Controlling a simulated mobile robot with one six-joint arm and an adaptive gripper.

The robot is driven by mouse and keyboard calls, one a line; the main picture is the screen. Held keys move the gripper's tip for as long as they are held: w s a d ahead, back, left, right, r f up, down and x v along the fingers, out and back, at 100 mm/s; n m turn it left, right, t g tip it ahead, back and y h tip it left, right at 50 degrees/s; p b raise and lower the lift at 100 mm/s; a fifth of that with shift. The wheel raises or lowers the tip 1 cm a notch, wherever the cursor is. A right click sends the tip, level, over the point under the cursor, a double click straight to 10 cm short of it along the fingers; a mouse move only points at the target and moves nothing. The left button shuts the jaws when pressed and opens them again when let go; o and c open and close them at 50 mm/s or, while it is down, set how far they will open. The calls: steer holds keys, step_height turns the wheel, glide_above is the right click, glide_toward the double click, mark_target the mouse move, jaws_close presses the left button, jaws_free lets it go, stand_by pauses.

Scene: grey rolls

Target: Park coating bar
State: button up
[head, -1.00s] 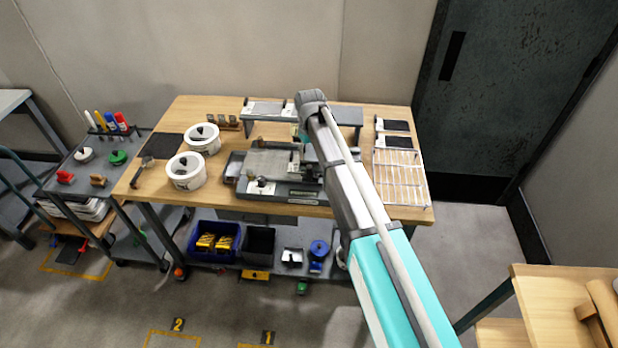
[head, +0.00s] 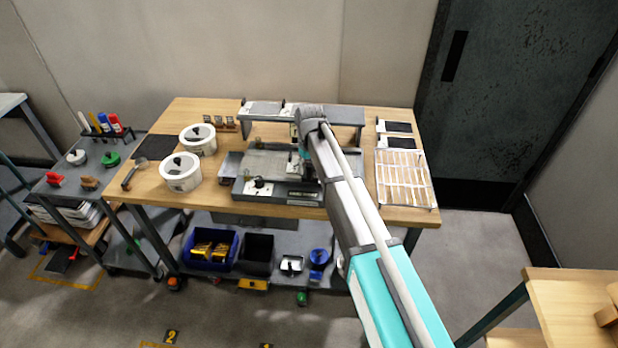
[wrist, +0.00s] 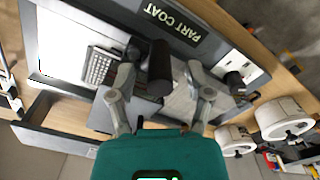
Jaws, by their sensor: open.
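The grey coating machine (head: 285,190) stands at the middle of the wooden table. It has a pale flat bed (head: 275,163) and a dark knob on its front; its "PART COAT" label (wrist: 172,22) shows in the wrist view. A dark cylinder (wrist: 160,68), possibly the coating bar's grip, stands out from the machine in the wrist view. My gripper (wrist: 161,84) is open, with one finger on either side of this cylinder. Whether the fingers touch it, I cannot tell. In the head view my wrist hides the gripper and the machine's right part.
A low grey shelf (head: 345,115) stands behind the machine. Two white tubs (head: 181,176) stand to its left, and a wire rack (head: 404,182) lies to its right. Dark pads with white cards are at the back right. The table's front edge is close to the machine.

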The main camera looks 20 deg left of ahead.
steer(key=shift+f+b, duration=1)
steer(key=shift+f, duration=0.25)
steer(key=shift+c, duration=0.3)
jaws_close()
